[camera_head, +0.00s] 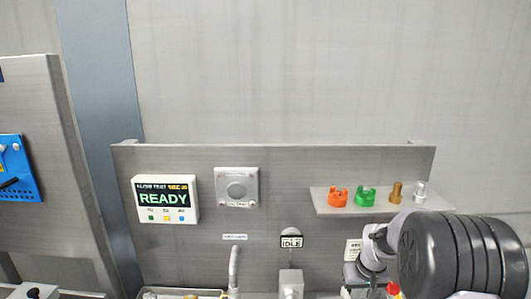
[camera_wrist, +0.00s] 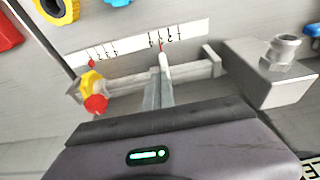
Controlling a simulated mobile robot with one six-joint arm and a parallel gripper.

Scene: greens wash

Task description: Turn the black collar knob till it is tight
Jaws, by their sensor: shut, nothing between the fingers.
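A small black knob-like part (camera_head: 33,293) sits on a pale block at the bottom left of the head view, cut off by the frame edge. I cannot tell if it is the collar knob. No black collar knob shows clearly in the wrist view. My gripper (camera_wrist: 161,75) is shut and empty in the wrist view, its narrow grey fingers pointing at a grey rail with a marked scale (camera_wrist: 190,36) behind it. I cannot make out its fingertips in the head view.
In the wrist view, a yellow clamp (camera_wrist: 91,82) with a red knob (camera_wrist: 96,104) is on the rail's left, and a grey block (camera_wrist: 275,78) with a metal fitting stands right. A shelf (camera_head: 325,203) holds several fittings. A screen (camera_head: 165,199) reads READY; a small sign (camera_head: 291,242) reads IDLE.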

